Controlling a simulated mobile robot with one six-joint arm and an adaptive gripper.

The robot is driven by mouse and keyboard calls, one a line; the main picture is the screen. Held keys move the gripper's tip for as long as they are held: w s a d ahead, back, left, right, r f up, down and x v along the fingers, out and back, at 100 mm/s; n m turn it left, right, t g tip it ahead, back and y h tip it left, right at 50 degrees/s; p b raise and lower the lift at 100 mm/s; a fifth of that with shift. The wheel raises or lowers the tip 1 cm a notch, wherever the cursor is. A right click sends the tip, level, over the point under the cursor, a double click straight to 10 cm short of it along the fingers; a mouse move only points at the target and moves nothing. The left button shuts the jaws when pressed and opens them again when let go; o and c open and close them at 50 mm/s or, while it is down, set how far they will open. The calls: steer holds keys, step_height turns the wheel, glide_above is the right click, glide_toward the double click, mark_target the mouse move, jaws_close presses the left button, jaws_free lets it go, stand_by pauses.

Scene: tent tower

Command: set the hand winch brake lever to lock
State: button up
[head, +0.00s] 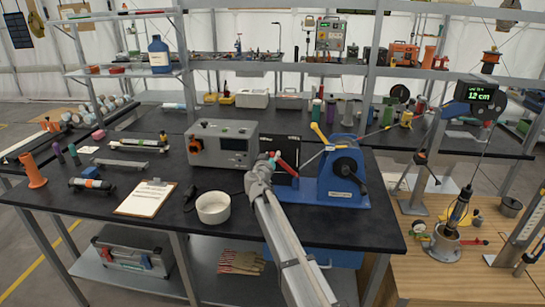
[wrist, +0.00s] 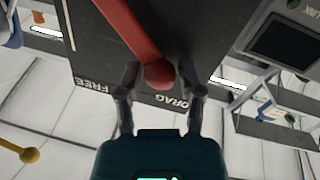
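The hand winch (head: 340,180) is blue with a black drum, standing on the black bench right of centre. A black plate beside it carries the red brake lever (head: 288,165). In the wrist view the lever (wrist: 132,35) ends in a red ball knob (wrist: 160,76). The plate (wrist: 95,50) shows upside-down labels FREE (wrist: 95,86) and DRAG (wrist: 172,103); the knob lies close to DRAG. No LOCK label is in view. My gripper (wrist: 158,72) is open, one finger on each side of the knob, with gaps visible. It also shows in the head view (head: 272,160).
A grey instrument box (head: 222,145) stands left of the winch. A white bowl (head: 213,208) and a clipboard (head: 146,198) lie in front of it. A yellow-tipped lever (head: 318,132) rises by the winch. The bench's front right (head: 365,230) is clear.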

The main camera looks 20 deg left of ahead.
jaws_close()
steer(key=shift+d, duration=0.2)
steer(key=shift+f, duration=0.1)
